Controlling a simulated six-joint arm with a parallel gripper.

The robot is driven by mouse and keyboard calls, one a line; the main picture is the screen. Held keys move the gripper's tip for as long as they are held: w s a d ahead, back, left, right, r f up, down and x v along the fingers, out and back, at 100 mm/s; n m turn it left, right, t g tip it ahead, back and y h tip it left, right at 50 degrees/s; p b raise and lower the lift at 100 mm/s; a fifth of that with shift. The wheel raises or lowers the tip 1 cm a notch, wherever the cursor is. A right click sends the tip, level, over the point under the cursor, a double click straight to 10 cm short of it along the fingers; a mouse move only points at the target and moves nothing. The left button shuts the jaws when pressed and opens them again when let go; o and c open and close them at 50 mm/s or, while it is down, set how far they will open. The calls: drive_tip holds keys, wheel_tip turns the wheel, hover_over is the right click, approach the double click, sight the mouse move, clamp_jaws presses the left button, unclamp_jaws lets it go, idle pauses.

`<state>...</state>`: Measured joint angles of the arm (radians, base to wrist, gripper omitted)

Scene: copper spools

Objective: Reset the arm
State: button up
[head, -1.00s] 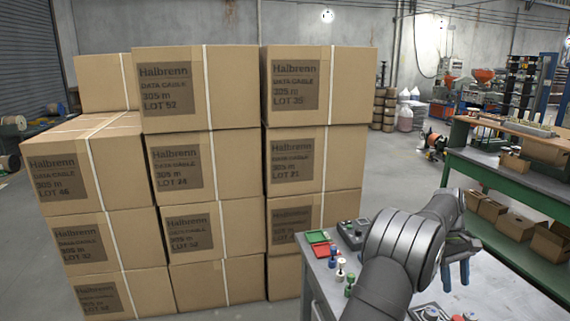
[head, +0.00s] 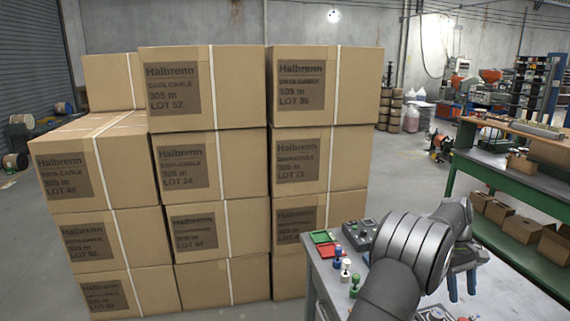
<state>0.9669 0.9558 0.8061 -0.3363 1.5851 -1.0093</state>
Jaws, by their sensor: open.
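My arm reaches in from the bottom right of the head view, over a grey table (head: 322,277). My gripper (head: 462,287) points down at the right side of the table, with two blue fingertips showing apart. It is open, and I see nothing between the fingers. Its upper part is partly hidden behind my arm's wrist links. Small spools stand on the table left of my arm: a white one (head: 346,268) and a green one (head: 355,284). A red and green tray (head: 323,243) lies at the table's far left corner.
Tall stacks of cartons (head: 208,92) stand left of the table, close to its left edge. A dark device (head: 358,237) sits at the table's back. A green workbench (head: 510,175) with boxes on its lower shelf stands at the right. Open floor lies behind the table.

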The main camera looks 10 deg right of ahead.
sight(462, 320)
drive_tip(key=x, duration=0.8)
drive_tip(key=shift+a+n+h, duration=0.15)
drive_tip(key=shift+n+h, duration=0.25)
drive_tip(key=shift+n, duration=0.8)
drive_tip(key=n+h, duration=0.1)
drive_tip(key=n, duration=0.2)
drive_tip(key=n+t+h, duration=0.1)
drive_tip(key=n, duration=0.1)
drive_tip(key=shift+s+a+n, duration=0.1)
drive_tip(key=shift+n, duration=0.3)
drive_tip(key=v, duration=0.8)
drive_tip(key=shift+r, duration=0.25)
